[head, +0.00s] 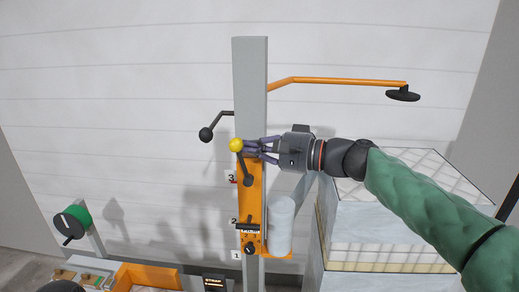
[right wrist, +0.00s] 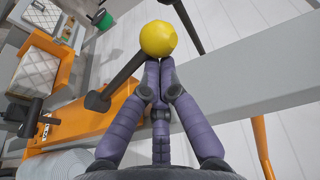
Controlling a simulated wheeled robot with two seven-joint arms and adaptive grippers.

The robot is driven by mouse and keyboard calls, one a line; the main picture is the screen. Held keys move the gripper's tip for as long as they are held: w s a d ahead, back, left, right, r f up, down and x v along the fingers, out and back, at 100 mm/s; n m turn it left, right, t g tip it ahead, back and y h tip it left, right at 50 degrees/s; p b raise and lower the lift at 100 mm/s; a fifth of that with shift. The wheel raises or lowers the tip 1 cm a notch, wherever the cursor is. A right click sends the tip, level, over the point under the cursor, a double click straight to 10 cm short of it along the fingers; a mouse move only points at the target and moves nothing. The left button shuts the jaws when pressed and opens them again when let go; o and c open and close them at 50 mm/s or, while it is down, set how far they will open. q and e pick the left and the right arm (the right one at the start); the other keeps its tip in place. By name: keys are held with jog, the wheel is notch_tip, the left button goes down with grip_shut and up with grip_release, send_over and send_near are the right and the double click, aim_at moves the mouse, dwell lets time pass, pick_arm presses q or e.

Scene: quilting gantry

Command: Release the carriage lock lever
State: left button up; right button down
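The lever (head: 248,172) is a black rod with a yellow ball knob (head: 236,145), on the orange carriage (head: 251,207) of a grey upright post. It tilts up and to the left from its pivot. My right gripper (head: 246,147) reaches in from the right at the knob. In the right wrist view, the gripper's fingertips (right wrist: 159,70) are together just below the yellow knob (right wrist: 158,38), with the rod (right wrist: 124,75) coming in from the left. The knob is not between the fingers; the exact contact is hidden.
The grey post (head: 250,75) rises behind the carriage. A black ball-ended crank (head: 206,134) sticks out left and an orange arm (head: 340,81) extends right. Stacked quilted blocks (head: 400,180) stand below my right arm.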

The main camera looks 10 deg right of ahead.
aim_at(232, 147)
jog(key=shift+w+a+r+n+g+h, duration=0.1)
jog(key=shift+a+r+n+g+h, duration=0.15)
jog(key=shift+a+h, duration=0.35)
jog(key=shift+w+a+f, duration=0.1)
jog(key=shift+a+f, duration=0.1)
jog(key=shift+a, duration=0.25)
jog(key=shift+b+x, duration=0.45)
jog(key=shift+x, duration=0.4)
jog(key=shift+a, duration=0.3)
dwell(0.7)
jog(key=shift+s+d+r, duration=0.1)
jog(key=shift+s+d, duration=0.25)
jog(key=shift+d, duration=0.25)
jog(key=v, duration=1)
jog(key=shift+d+f, duration=0.25)
jog(key=shift+d, duration=0.1)
